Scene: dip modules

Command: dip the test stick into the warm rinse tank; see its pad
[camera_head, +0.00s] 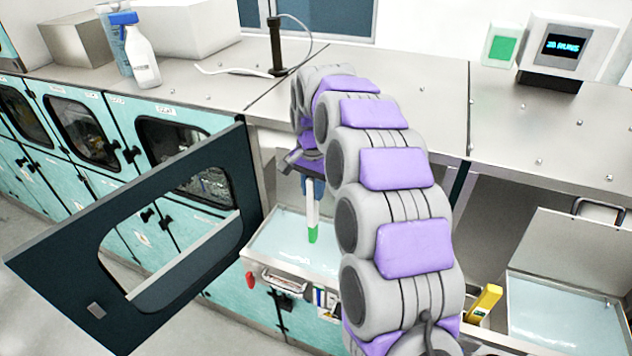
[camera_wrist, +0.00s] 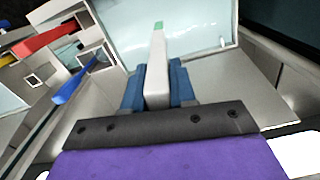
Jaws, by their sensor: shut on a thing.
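My gripper (camera_head: 312,186) is shut on the test stick (camera_head: 312,212), a white bar with a green pad (camera_head: 313,234) at its lower end. In the head view the stick hangs nearly upright over a tank of pale blue liquid (camera_head: 270,243). The whole pad shows green; I cannot tell whether its tip touches the liquid. In the wrist view the blue fingers (camera_wrist: 158,88) clasp the stick (camera_wrist: 157,65), with the green pad (camera_wrist: 158,25) pointing to the tank (camera_wrist: 195,40). No label shows which tank is the warm rinse.
A dark windowed door (camera_head: 130,245) stands open left of the tank. A second liquid tank (camera_head: 560,322) is at the right, with a yellow object (camera_head: 485,302) beside it. The steel counter (camera_head: 400,60) holds a spray bottle (camera_head: 141,55) and a display box (camera_head: 562,46).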

